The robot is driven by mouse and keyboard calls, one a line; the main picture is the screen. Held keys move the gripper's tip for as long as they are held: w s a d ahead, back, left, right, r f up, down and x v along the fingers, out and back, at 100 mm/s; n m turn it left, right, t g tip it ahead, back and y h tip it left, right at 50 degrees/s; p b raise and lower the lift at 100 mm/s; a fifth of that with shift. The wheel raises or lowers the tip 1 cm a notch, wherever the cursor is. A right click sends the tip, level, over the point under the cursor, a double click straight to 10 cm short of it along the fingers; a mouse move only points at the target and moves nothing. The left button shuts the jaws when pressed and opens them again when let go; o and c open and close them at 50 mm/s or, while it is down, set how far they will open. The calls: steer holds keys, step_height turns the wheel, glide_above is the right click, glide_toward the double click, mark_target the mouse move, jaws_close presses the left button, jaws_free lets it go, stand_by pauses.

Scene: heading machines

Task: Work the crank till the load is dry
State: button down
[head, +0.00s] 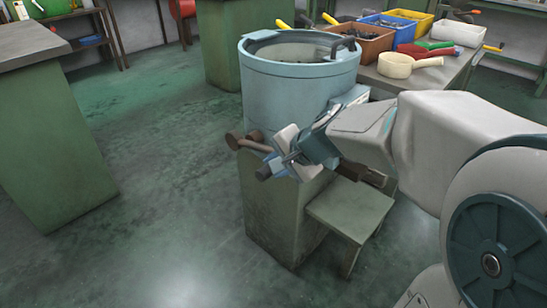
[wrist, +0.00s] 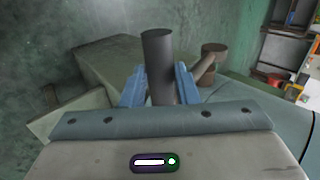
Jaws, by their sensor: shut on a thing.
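A light blue tub (head: 298,92) stands on a green pedestal (head: 270,225) in the middle of the head view. Its top is open, and what lies inside is too unclear to tell. My gripper (head: 272,166) is at the tub's front, low on its side. In the wrist view, its blue fingers (wrist: 158,88) are shut around a dark upright cylindrical grip (wrist: 158,55), which looks like the crank's handle. A brown knob on an arm (head: 234,141) sticks out just left of my gripper; it also shows in the wrist view (wrist: 213,52). My gripper hides most of the crank.
A low green step (head: 350,208) stands at the pedestal's right. A bench behind holds coloured bins (head: 400,24) and a cream scoop (head: 396,66). A green cabinet (head: 50,140) stands at left. The floor between cabinet and pedestal is clear.

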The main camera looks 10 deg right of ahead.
steer(key=shift+s+d+f, duration=0.15)
steer(key=shift+s+f, duration=0.1)
steer(key=shift+f, duration=0.45)
steer(key=c, duration=1.1)
jaws_free()
steer(key=shift+w, duration=0.1)
steer(key=shift+r, duration=0.25)
steer(key=shift+p+v, duration=4.2)
steer(key=shift+v, duration=2.65)
steer(key=shift+w, duration=0.1)
